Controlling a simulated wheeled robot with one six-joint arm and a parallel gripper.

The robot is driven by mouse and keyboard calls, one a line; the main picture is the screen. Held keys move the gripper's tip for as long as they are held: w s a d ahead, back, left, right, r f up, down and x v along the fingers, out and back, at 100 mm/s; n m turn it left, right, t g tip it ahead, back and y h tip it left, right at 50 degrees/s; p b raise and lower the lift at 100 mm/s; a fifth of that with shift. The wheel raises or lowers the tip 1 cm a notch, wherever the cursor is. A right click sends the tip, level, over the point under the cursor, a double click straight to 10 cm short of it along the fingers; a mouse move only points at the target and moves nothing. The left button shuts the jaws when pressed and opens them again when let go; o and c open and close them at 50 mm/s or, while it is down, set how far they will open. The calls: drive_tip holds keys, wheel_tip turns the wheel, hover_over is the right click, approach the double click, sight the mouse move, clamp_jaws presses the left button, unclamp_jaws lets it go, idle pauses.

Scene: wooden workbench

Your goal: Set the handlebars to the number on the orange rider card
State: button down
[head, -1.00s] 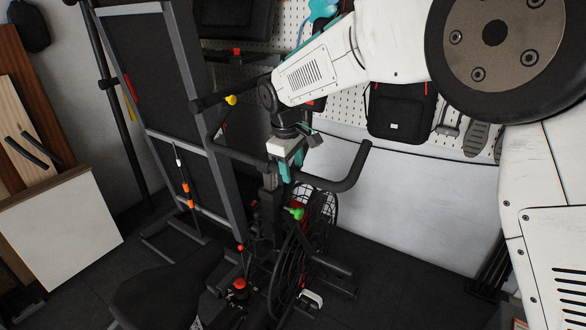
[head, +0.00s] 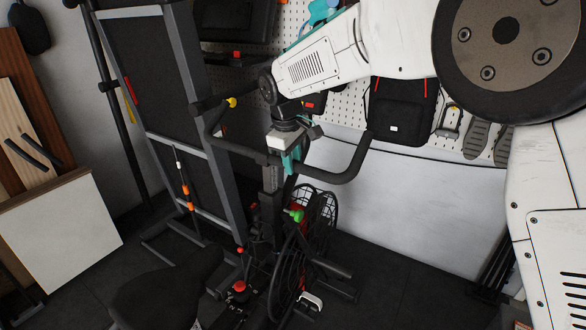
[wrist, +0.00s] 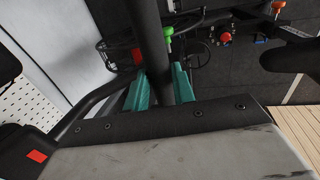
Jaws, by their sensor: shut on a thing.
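The black handlebars (head: 343,177) stand on a dark upright post (head: 271,200) of the exercise bike, with one curved grip to the left and one to the right. My gripper (head: 291,160) has teal fingers closed around the bar near its middle. In the wrist view, the gripper (wrist: 158,88) has one finger on each side of the black bar (wrist: 151,40). A green knob (head: 296,214) sits on the bike below the handlebars; it also shows in the wrist view (wrist: 168,32). I cannot make out an orange rider card or any readable numbers on the post.
A folded treadmill-like frame (head: 180,142) stands close on the left. The bike's seat (head: 165,290) and a red knob (head: 239,286) are low in front. A black bag (head: 400,108) hangs on the pegboard behind. Wooden boards (head: 60,230) lean at far left.

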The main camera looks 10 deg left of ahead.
drive_tip(key=c, duration=1.2)
unclamp_jaws()
drive_tip(key=shift+o, duration=0.2)
wheel_tip(320, 180, up, 8)
drive_tip(key=s, duration=0.1)
drive_tip(key=shift+s+a+f, duration=0.2)
drive_tip(key=shift+s+a, duration=0.05)
